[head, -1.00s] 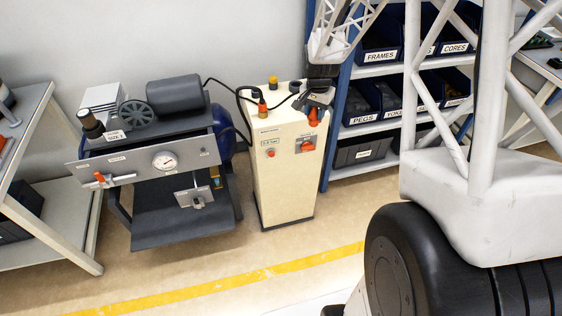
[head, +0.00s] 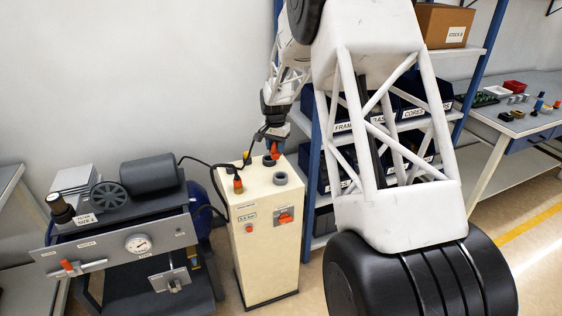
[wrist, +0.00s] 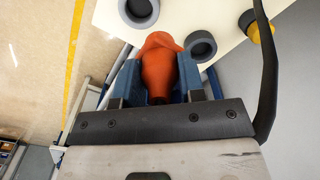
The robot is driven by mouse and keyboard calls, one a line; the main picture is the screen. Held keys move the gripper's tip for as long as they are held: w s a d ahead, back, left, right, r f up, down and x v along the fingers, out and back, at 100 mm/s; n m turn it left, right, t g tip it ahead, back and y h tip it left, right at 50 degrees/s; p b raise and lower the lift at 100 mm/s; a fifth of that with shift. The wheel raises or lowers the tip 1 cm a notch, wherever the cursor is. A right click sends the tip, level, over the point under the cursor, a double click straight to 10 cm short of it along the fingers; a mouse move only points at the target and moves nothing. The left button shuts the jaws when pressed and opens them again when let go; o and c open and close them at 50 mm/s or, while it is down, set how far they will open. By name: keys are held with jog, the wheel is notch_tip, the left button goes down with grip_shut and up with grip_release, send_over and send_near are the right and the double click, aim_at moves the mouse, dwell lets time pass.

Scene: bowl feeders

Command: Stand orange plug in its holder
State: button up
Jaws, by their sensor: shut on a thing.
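The orange plug (head: 275,150) is in my gripper (head: 272,143), above the top of the cream cabinet (head: 265,225). In the wrist view, the plug (wrist: 158,68) is clamped between the two blue fingers of my gripper (wrist: 160,78). A round grey open holder (wrist: 202,46) is close to the right of the plug's tip. Another grey holder (wrist: 138,12) is beyond it to the left. In the head view, one grey ring holder (head: 280,178) is at the cabinet's front right, below and apart from the plug. I cannot tell the plug's exact height.
A second orange-capped piece (head: 238,186) stands at the cabinet top's front left. A yellow-and-black piece (wrist: 256,26) is at the upper right of the wrist view. A black cable (wrist: 265,80) runs along my gripper's right side. A compressor (head: 150,180) stands left of the cabinet.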

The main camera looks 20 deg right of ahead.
jog(key=w+r, duration=0.1)
jog(key=w, duration=0.9)
jog(key=shift+d+r, duration=0.3)
jog(key=shift+d, duration=0.15)
jog(key=shift+f, duration=0.25)
jog(key=shift+f, duration=3.25)
jog(key=shift+f, duration=1.45)
dwell(0.8)
jog(key=o, duration=1.3)
